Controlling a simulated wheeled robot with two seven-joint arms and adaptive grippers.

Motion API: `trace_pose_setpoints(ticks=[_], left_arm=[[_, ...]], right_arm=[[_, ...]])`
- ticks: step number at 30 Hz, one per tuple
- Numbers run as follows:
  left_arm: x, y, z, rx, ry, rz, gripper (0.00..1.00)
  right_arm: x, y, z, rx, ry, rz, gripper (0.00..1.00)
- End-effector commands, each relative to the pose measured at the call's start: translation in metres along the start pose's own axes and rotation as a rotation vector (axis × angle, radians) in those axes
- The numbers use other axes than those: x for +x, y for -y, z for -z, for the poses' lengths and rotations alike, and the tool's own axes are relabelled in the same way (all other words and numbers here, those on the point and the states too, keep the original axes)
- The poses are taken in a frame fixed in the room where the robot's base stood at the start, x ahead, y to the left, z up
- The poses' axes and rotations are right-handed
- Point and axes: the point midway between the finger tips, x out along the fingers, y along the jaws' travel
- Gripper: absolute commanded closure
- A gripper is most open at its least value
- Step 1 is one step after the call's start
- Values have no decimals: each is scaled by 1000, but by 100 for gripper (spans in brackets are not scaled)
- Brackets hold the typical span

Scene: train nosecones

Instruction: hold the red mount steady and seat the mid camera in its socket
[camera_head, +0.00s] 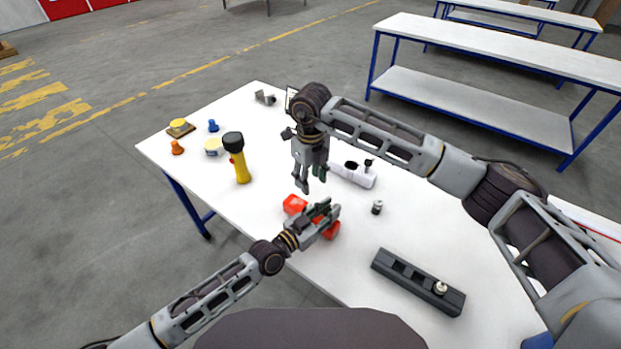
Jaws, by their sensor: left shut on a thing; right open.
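The red mount (294,204) lies on the white table; a second red part of it shows beyond the jaws. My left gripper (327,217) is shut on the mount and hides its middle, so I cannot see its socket. My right gripper (310,183) points down with its fingers apart and empty, above the table behind the mount. A small grey cylinder (377,207) stands alone to the right of the mount. Another small pale-topped piece (440,288) sits in the dark slotted block (395,267). I cannot tell which of these is the mid camera.
A white piece with black knobs (357,177) lies behind, partly hidden by my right arm. A yellow flashlight (242,170), a yellow button (179,126), an orange piece (177,147) and blue piece (213,126) are at left. The table between the cylinder and block is clear.

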Motion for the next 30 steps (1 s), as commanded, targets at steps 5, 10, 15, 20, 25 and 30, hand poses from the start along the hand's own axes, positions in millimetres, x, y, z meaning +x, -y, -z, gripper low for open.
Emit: trace_pose_setpoints(ticks=[5, 10, 15, 20, 25, 30], left_arm=[[0, 0, 0, 0, 0, 0, 100], [0, 0, 0, 0, 0, 0, 72], [0, 0, 0, 0, 0, 0, 51], [0, 0, 0, 0, 0, 0, 51], [0, 0, 0, 0, 0, 0, 51], [-4, 0, 0, 0, 0, 0, 51]], right_arm=[[0, 0, 0, 0, 0, 0, 54], [0, 0, 0, 0, 0, 0, 54], [0, 0, 0, 0, 0, 0, 54], [0, 0, 0, 0, 0, 0, 54], [0, 0, 0, 0, 0, 0, 54], [0, 0, 0, 0, 0, 0, 54]])
